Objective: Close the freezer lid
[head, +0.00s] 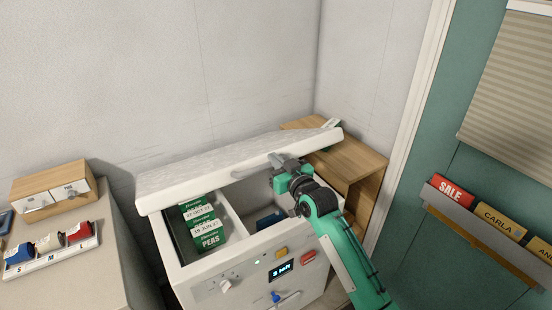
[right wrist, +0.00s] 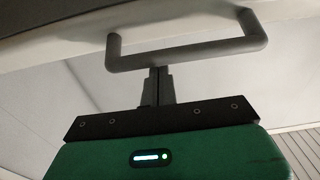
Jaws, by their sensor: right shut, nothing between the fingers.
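The white freezer (head: 243,268) stands in the middle of the head view. Its thick white lid (head: 205,175) is partly raised, tilted above the open compartments. The grey lid handle (head: 247,171) is on the lid's front edge, partly hidden by my gripper; it shows as a grey bar in the right wrist view (right wrist: 190,54). My right gripper (head: 277,161) is at the lid's front edge by the handle. Its fingers (right wrist: 159,72) are shut and empty, their tips at the bar; I cannot tell if they touch it. My left gripper is not in view.
Green labelled packets (head: 207,222) lie in the freezer's left compartment; a dark blue item (head: 268,221) is in the right one. A wooden shelf (head: 355,160) stands close to the right. A counter (head: 110,255) with a wooden drawer box (head: 50,190) is on the left.

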